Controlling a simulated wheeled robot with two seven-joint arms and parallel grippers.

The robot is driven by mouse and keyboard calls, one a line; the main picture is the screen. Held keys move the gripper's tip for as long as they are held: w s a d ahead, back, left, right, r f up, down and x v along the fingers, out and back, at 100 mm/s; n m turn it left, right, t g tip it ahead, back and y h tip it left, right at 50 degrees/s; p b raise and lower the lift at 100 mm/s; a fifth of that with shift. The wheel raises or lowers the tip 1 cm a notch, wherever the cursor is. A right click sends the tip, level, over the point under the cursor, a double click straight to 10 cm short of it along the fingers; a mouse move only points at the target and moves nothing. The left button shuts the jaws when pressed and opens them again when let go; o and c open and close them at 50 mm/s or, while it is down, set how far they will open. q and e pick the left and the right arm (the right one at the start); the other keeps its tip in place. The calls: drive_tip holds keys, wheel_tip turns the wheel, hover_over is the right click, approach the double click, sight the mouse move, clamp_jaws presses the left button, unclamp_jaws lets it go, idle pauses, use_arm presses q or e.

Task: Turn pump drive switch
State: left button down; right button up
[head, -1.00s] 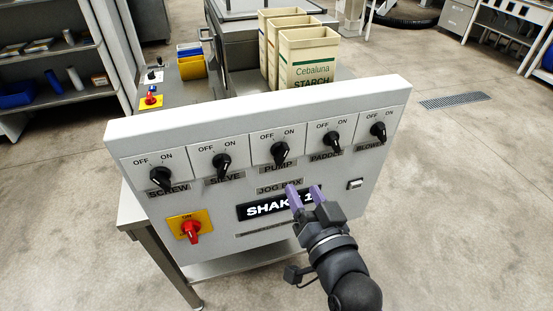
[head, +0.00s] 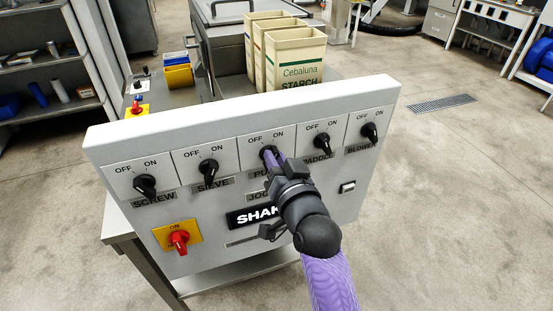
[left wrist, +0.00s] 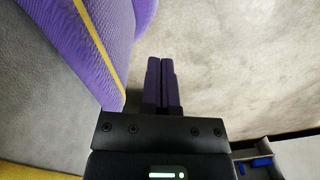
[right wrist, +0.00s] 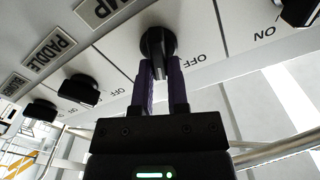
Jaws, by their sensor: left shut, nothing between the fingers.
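The pump switch is a black rotary knob (head: 268,153) on a white plate marked OFF and ON, in the middle of the upper row of the grey control panel (head: 340,92). My right gripper (head: 275,163) is at this knob, coming from the front. In the right wrist view the knob (right wrist: 157,42) sits at the fingertips, its narrow grip between the two purple fingers (right wrist: 161,80). I cannot tell whether the fingers press on it. The PUMP label is partly hidden by my gripper. My left gripper (left wrist: 161,80) is shut and empty over bare floor, outside the head view.
The screw (head: 145,185), sieve (head: 208,171), paddle (head: 322,144) and blower (head: 369,132) knobs flank the pump knob. Starch boxes (head: 294,60) stand behind the panel.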

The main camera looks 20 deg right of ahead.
clamp_jaws()
use_arm(q)
drive_tip(key=shift+w+d, duration=0.15)
drive_tip(key=shift+w, duration=0.25)
drive_tip(key=shift+r, duration=0.1)
wheel_tip(320, 180, up, 7)
drive_tip(key=w+d+p, duration=0.1)
drive_tip(key=p, duration=0.6)
drive_tip(key=shift+w+d+t, duration=0.3)
drive_tip(key=shift+t, duration=0.1)
use_arm(e)
drive_tip(key=shift+a+n, duration=0.2)
drive_tip(key=shift+n, duration=2.05)
drive_tip(key=shift+a+n, duration=0.15)
drive_tip(key=shift+n, duration=2.1)
use_arm(q)
drive_tip(key=shift+s, duration=0.1)
